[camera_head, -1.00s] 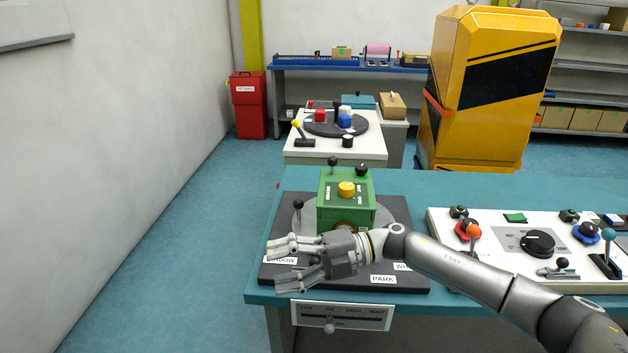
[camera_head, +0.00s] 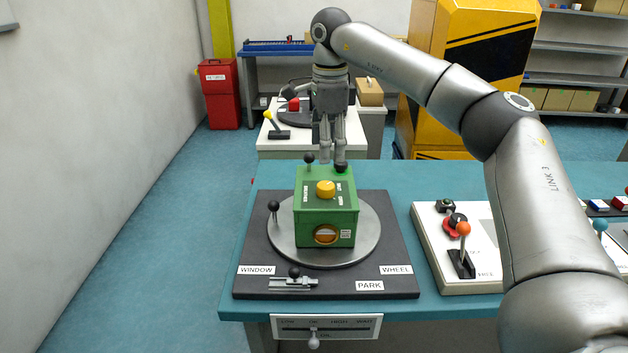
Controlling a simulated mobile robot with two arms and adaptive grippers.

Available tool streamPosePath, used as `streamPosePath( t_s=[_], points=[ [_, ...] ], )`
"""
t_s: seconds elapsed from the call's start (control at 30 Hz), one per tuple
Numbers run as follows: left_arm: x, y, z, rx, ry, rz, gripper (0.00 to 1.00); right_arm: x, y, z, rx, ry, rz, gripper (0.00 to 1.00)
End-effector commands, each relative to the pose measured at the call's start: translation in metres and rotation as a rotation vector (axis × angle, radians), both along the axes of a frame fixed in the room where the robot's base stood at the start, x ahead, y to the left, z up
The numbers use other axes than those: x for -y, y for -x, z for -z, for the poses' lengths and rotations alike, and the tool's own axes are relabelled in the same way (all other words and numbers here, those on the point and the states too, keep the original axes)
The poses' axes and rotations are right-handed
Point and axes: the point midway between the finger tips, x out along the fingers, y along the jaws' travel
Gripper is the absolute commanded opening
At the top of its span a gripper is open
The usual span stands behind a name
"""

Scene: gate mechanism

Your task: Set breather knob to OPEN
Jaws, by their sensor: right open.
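A green box (camera_head: 312,224) stands on a round grey turntable plate (camera_head: 372,225). On its top is a yellow knob (camera_head: 326,189) with small labels around it, too small to read. On its front is a round orange-brown part (camera_head: 325,234). A black round knob (camera_head: 341,168) shows at the back right edge, and a black ball-topped lever (camera_head: 309,158) at the back left. I cannot tell which is the breather knob. My right gripper (camera_head: 332,160) is open, pointing down, with its fingertips just above or behind the black knob; contact is unclear. My left gripper is out of view.
The dark base board (camera_head: 255,220) has WINDOW, PARK and WHEEL labels, a lever (camera_head: 273,207) at left and a sliding latch (camera_head: 294,281) in front. A white control panel (camera_head: 430,250) with an orange-topped lever (camera_head: 463,230) lies right, partly behind my arm.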

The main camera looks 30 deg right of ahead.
Motion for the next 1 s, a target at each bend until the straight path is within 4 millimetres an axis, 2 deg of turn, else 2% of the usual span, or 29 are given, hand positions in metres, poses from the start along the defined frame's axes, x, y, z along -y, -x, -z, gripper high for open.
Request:
streamPosePath(
  t_s=[0.53,0.73,1.0],
  points=[
    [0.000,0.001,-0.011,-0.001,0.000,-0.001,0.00,0.001,-0.004,0.090,-0.002,-0.002,0.000,0.59],
    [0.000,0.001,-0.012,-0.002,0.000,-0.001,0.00,0.001,-0.005,0.103,0.000,-0.003,0.000,0.59],
    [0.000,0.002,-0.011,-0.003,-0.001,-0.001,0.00,0.001,-0.005,0.105,0.000,-0.003,0.000,0.59]
  ],
)
